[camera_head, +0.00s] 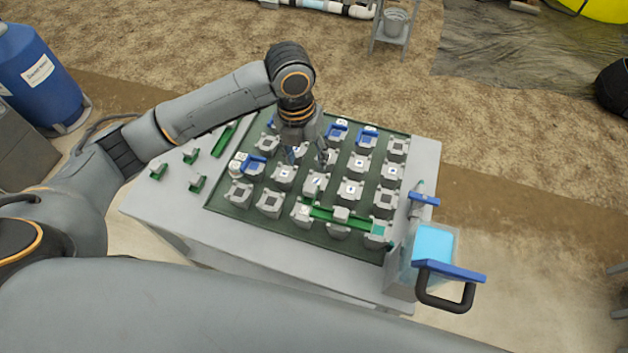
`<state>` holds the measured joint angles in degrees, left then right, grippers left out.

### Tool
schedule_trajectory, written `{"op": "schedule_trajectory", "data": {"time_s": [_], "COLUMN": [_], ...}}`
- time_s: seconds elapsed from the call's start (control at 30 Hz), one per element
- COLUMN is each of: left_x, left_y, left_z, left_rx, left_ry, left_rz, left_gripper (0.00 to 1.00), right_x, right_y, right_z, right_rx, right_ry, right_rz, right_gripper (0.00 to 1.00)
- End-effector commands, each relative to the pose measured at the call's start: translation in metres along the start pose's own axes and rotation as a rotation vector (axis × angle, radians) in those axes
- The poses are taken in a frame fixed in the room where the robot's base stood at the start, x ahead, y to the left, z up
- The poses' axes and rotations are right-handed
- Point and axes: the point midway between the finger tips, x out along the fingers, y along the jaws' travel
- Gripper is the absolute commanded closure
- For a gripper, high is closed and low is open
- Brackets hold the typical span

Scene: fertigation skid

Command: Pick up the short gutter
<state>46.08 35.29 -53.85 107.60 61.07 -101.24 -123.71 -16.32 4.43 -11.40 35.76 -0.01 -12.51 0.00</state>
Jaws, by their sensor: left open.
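Another green gutter (330,215) runs across blocks on the dark green board. My left gripper (308,157) points down over the middle of the board, open, with nothing seen between its fingers. It is to the right of the loose green pieces. My right gripper is not in view.
The board carries rows of grey blocks (269,203), a few with blue parts (367,137). A clear tank with light blue contents (433,245) and a blue-and-black handle (447,285) stand at the table's right end. A blue barrel (38,75) stands at the left.

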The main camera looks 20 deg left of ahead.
Motion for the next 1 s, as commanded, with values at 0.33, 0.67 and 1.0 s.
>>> {"op": "schedule_trajectory", "data": {"time_s": [0.33, 0.67, 1.0], "left_x": [0.059, 0.089, 0.133], "left_y": [0.001, 0.002, 0.005], "left_z": [-0.001, 0.0, 0.001], "left_rx": [0.013, 0.011, 0.012], "left_ry": [0.008, 0.005, 0.003], "left_rz": [0.003, 0.003, 0.004], "left_gripper": [0.45, 0.45, 0.45], "right_x": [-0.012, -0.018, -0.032], "right_y": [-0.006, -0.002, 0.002], "right_z": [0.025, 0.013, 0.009], "right_rx": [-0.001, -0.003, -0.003], "right_ry": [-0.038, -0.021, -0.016], "right_rz": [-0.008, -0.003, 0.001], "right_gripper": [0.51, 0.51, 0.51]}}
